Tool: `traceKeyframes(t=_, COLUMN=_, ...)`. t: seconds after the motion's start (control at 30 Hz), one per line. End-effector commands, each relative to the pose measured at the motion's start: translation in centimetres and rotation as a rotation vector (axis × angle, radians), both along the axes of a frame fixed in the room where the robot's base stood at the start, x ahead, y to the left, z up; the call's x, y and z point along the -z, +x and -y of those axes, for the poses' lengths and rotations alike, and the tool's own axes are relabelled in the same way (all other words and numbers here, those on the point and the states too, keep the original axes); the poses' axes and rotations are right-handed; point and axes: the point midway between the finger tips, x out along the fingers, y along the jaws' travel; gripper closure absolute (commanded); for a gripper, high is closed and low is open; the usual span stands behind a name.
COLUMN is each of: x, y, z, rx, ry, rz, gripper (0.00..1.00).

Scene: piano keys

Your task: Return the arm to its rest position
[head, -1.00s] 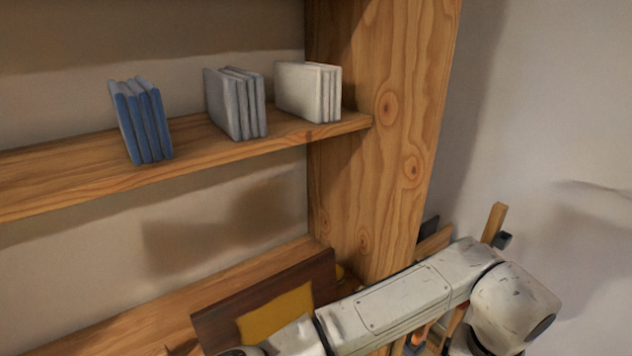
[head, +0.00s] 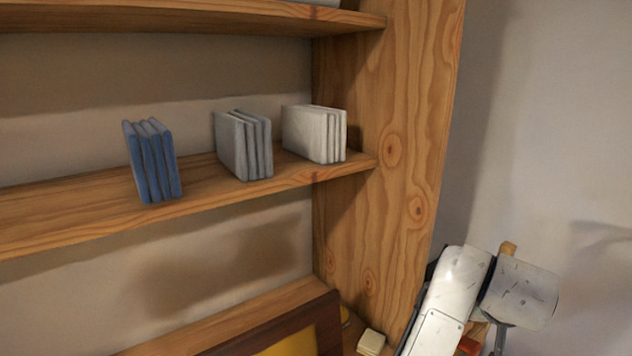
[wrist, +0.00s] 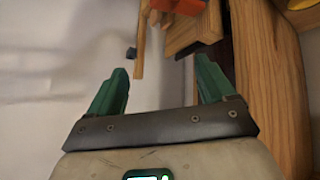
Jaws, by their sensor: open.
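My gripper (wrist: 163,85) shows in the wrist view with its two green fingers spread apart and nothing between them. Past the fingertips are a grey-white wall and some wooden pieces. In the head view the gripper itself is out of sight; only white links of my arm show at the lower right, in front of the wooden upright. No piano keys can be made out in either view.
A wooden shelf (head: 60,215) carries blue books (head: 153,162), grey books (head: 243,146) and white books (head: 314,134). A wooden upright (head: 385,150) stands right of them. A dark-framed yellow panel (head: 300,343) is below. In the wrist view, an orange object (wrist: 178,6) lies beyond the fingers.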

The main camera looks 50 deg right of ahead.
Motion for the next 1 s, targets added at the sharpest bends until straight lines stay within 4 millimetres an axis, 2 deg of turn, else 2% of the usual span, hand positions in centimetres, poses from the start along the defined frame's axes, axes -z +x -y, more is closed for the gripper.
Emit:
traceKeyframes(t=0.13, x=-0.3, y=4.0, z=0.0, rx=-0.193, ry=-0.090, rz=-0.060, gripper=0.17)
traceKeyframes(t=0.23, x=1.1, y=6.7, z=-1.4, rx=-0.329, ry=-0.102, rz=-0.103, gripper=0.17)
traceKeyframes(t=0.37, x=4.9, y=9.2, z=-4.9, rx=-0.510, ry=-0.066, rz=-0.168, gripper=0.17)
traceKeyframes(t=0.47, x=9.0, y=10.0, z=-8.7, rx=-0.645, ry=0.005, rz=-0.225, gripper=0.17)
traceKeyframes(t=0.57, x=13.8, y=9.4, z=-13.3, rx=-0.768, ry=0.109, rz=-0.284, gripper=0.17)
traceKeyframes(t=0.6, x=15.7, y=8.7, z=-15.3, rx=-0.812, ry=0.157, rz=-0.307, gripper=0.17)
traceKeyframes(t=0.7, x=19.6, y=6.7, z=-19.9, rx=-0.898, ry=0.273, rz=-0.355, gripper=0.17)
traceKeyframes(t=0.8, x=22.4, y=4.5, z=-23.7, rx=-0.956, ry=0.373, rz=-0.390, gripper=0.17)
traceKeyframes(t=0.9, x=24.0, y=2.9, z=-26.4, rx=-0.991, ry=0.444, rz=-0.412, gripper=0.17)
traceKeyframes(t=1.0, x=24.5, y=2.3, z=-27.3, rx=-1.001, ry=0.468, rz=-0.419, gripper=0.17)
